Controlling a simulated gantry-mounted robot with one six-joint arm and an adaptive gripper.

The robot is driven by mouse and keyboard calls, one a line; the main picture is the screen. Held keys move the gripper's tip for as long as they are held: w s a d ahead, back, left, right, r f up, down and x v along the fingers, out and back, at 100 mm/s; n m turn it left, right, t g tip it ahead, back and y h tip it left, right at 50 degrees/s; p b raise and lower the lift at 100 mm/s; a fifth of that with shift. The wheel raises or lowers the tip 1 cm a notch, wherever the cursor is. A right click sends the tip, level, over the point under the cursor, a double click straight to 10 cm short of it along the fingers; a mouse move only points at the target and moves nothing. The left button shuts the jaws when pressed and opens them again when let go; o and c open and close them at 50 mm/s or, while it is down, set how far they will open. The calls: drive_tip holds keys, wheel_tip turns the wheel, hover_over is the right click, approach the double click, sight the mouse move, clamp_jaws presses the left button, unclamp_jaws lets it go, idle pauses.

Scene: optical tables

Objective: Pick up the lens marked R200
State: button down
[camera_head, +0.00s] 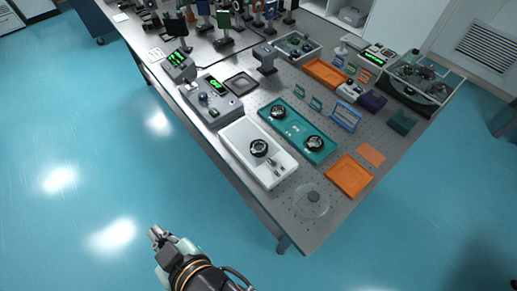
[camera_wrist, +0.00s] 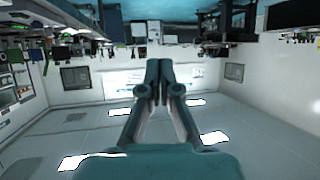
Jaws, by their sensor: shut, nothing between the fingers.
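Several round dark-rimmed lenses lie on the optical table in the head view. One lens (camera_head: 259,147) sits on a white tray (camera_head: 237,133). A second lens (camera_head: 278,112) and a third lens (camera_head: 314,143) sit at the two ends of a teal tray (camera_head: 297,129). No marking on any of them is readable, so I cannot tell which is R200. My gripper (camera_head: 156,234) is over the blue floor at the lower left, well clear of the table. In the wrist view my gripper (camera_wrist: 158,65) has its fingers together with nothing between them.
The optical table (camera_head: 300,220) holds a grey control box (camera_head: 212,100) left of the trays and an orange tray (camera_head: 349,175) at the right. A clear disc (camera_head: 311,200) lies near the front corner. Optics mounts crowd the far end. The floor around my gripper is free.

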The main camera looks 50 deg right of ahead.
drive_tip(key=c, duration=1.9)
unclamp_jaws()
drive_tip(key=o, duration=1.7)
